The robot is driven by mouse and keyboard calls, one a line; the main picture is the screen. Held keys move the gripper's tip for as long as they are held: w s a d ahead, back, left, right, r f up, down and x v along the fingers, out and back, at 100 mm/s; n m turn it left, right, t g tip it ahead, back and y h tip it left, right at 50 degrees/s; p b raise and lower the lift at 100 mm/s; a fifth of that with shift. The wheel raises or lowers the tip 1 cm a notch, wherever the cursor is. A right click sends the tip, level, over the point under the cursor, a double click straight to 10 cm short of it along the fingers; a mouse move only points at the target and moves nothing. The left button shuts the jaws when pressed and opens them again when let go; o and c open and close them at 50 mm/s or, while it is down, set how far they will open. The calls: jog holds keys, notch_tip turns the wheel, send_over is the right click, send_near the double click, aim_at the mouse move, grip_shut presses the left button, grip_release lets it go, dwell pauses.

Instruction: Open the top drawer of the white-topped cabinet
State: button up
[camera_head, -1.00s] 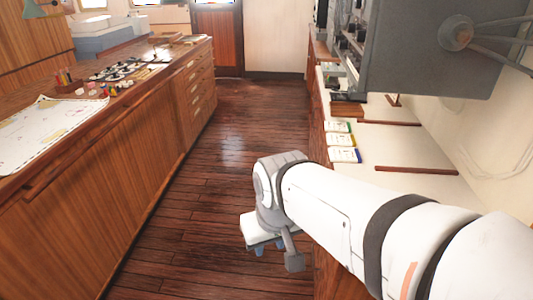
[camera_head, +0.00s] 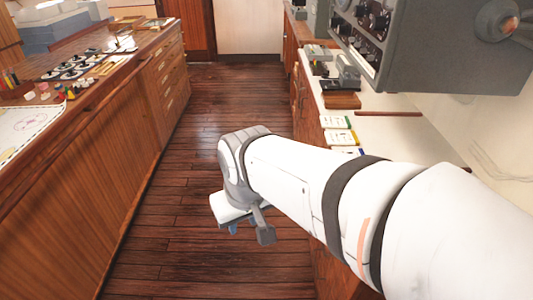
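The white-topped cabinet (camera_head: 380,131) runs along the right wall. Its wooden front is seen at a steep angle, and my arm covers much of the near part, so I cannot make out its top drawer clearly. My white arm reaches in from the lower right. My gripper (camera_head: 236,230) hangs over the floor at the arm's end, left of the cabinet and apart from it. Its fingers are small and partly hidden, so I cannot tell if they are open.
A long wooden counter (camera_head: 105,125) with several handled drawers lines the left side, with a chart (camera_head: 25,130) on it. A grey equipment box (camera_head: 440,45) overhangs the white top, where several booklets (camera_head: 340,136) lie. The wooden floor (camera_head: 230,95) between is clear.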

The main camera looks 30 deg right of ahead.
jog(key=w+d+f+n+g+h+b, duration=0.3)
jog(key=d+f+n+g+h+b, duration=0.4)
jog(key=d+f+n, duration=0.8)
jog(key=w+d+f+n+t+h+b, duration=0.3)
jog(key=w+d+f+n+h+b, duration=0.6)
jog(key=n, duration=1)
jog(key=d+f+p, duration=0.1)
jog(key=d+f, duration=0.2)
jog(key=d, duration=0.7)
jog(key=shift+s, duration=0.45)
grip_shut()
jog(key=shift+f, duration=0.1)
